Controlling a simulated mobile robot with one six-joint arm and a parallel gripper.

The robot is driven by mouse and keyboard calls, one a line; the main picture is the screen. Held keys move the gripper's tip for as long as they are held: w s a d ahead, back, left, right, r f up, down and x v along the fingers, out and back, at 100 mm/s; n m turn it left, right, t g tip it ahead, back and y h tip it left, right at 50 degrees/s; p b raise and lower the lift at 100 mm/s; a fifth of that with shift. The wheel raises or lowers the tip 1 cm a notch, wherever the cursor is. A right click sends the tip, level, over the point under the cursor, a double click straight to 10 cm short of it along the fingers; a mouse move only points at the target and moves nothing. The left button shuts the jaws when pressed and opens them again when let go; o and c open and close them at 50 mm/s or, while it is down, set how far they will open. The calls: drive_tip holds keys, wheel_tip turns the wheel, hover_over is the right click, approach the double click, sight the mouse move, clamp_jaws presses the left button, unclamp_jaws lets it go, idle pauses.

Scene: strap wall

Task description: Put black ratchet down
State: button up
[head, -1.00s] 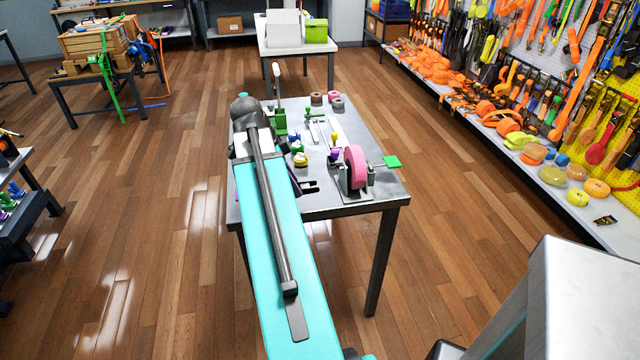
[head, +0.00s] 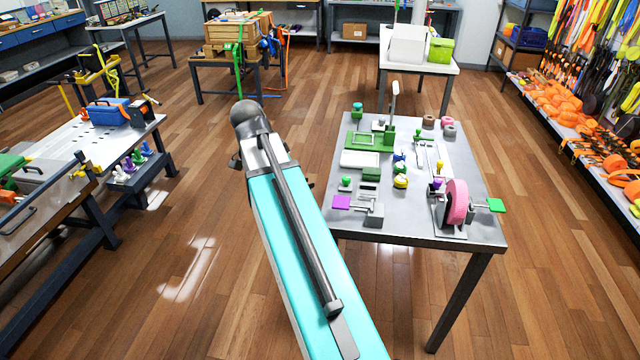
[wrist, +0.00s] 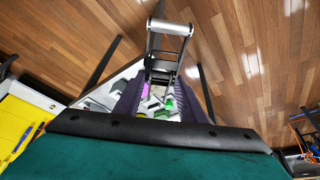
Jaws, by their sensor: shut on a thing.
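The black ratchet (wrist: 165,45) is in the wrist view, a dark ladder-like frame with a silvery bar across its far end. My gripper (wrist: 161,88) is shut on it, with a purple ridged finger on each side. The ratchet is up in the air and sticks out beyond the fingertips. Behind it in the wrist view are parts of a table with white and green items, and wooden floor. In the head view my arm hides the gripper and the ratchet, apart from a small dark part at the arm's left edge that I cannot identify.
A grey metal table (head: 420,241) stands right of my arm, with a pink wheel (head: 456,202), green fixtures (head: 370,140) and small coloured knobs. A workbench (head: 95,150) with a blue box (head: 108,112) stands at left. Open wooden floor lies between them.

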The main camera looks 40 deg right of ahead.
drive_tip(key=w+a+r+n+t+y+p, duration=0.1)
drive_tip(key=w+a+n, duration=0.3)
drive_tip(key=a, duration=0.5)
drive_tip(key=w+a+r+n+t+y, duration=0.2)
drive_tip(key=w+a+r+n, duration=0.1)
drive_tip(key=a+n, duration=0.5)
drive_tip(key=w+a+r+n+t+y+p, duration=0.1)
drive_tip(key=w+a+n, duration=0.4)
drive_tip(key=a, duration=0.5)
drive_tip(key=shift+w+r+n+t+p, duration=0.3)
drive_tip(key=shift+r+n+t, duration=0.2)
drive_tip(key=shift+r+n, duration=0.45)
drive_tip(key=shift+d, duration=0.15)
